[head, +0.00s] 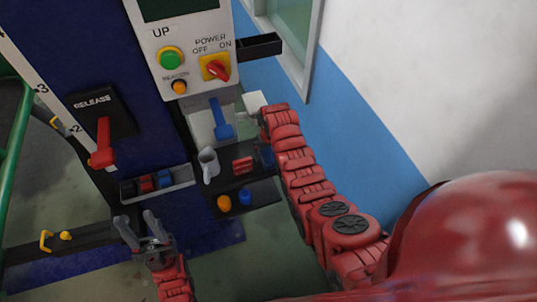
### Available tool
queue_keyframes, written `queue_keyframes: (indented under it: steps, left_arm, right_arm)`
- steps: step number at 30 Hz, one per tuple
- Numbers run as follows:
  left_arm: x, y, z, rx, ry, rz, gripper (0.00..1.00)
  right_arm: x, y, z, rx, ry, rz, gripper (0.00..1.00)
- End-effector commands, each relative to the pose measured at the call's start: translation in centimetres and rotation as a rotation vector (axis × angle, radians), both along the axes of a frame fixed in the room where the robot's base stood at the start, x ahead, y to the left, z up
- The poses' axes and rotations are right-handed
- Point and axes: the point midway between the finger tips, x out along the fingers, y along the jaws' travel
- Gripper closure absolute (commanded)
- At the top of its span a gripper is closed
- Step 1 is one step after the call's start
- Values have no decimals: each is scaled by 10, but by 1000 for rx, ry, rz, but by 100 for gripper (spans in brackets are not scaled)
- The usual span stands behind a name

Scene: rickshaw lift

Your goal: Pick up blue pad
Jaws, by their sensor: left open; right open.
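Several blue items are in the head view, and I cannot tell for sure which is the blue pad. A blue upright piece (222,118) stands against the light panel below the control box. A dark blue item (266,155) is on the dark shelf beside my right arm, partly hidden by it. A small blue round item (245,197) is on the lower shelf. My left gripper (139,229) is open and empty, low in front of the machine. My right gripper (262,118) is at the end of the red arm, by the shelf's right side; its fingers are hardly visible.
A grey tray (157,184) holds small coloured items. The control box (193,60) and red release lever (103,148) are above. A wall is right.

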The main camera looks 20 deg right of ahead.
Motion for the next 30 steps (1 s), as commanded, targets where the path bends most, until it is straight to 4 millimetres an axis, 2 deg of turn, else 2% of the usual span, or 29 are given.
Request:
queue_keyframes:
  steps: [8,18,30]
  left_arm:
    - [0,0,9,0,0,0,50]
    - [0,0,9,0,0,0,50]
    - [0,0,9,0,0,0,50]
  right_arm:
    - [2,0,-18,0,4,-1,0]
    - [3,0,-21,0,-3,-1,0]
    - [3,0,-21,0,-2,-1,72]
